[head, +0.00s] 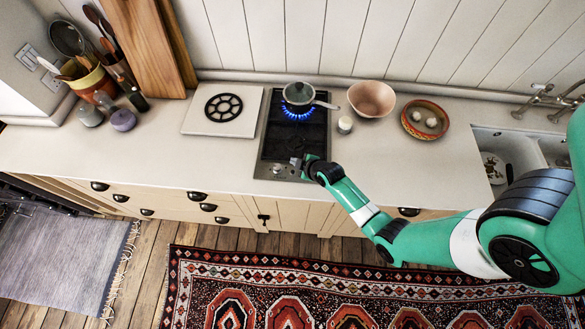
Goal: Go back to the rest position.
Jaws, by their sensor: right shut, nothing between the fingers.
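My right gripper (302,162) is at the front of the dark cooktop (287,138), close to its control panel. It is shut and holds nothing; whether it touches the panel or a knob I cannot tell. My right arm comes in from the right, over the rug and the counter's front edge. My left gripper is not in view.
A pink bowl (371,98), a small white jar (345,125) and a patterned bowl (425,119) stand right of the cooktop. A white board with a black trivet (223,108) lies left. The sink (515,152) is at far right. The counter's left front is clear.

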